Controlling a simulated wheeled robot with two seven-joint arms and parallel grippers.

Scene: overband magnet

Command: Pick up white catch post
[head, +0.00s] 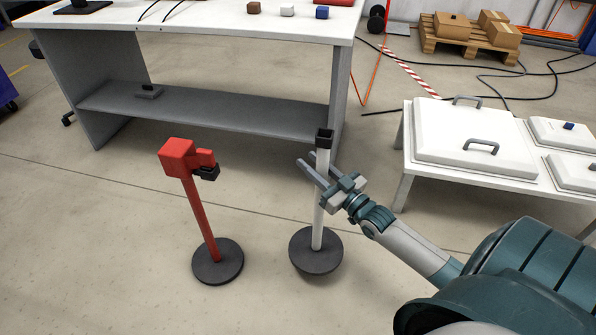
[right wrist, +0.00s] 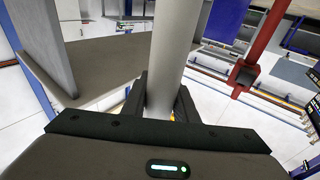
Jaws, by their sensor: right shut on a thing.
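The white catch post (head: 318,215) is a slim white pole with a black square cup on top and a round dark base (head: 316,252). It stands roughly upright, right of the red post. My right gripper (head: 307,160) reaches in from the right and is shut on the pole's upper part, below the cup. In the right wrist view, the white catch post (right wrist: 176,60) runs between the dark fingers (right wrist: 163,100). I cannot tell whether its base touches the floor. My left gripper is not in view.
A red post (head: 203,220) with a dark round base stands to the left. A white-topped workbench (head: 190,22) with a grey lower shelf is behind. A low white table (head: 403,160) with lidded boxes is at right. The floor between the posts is clear.

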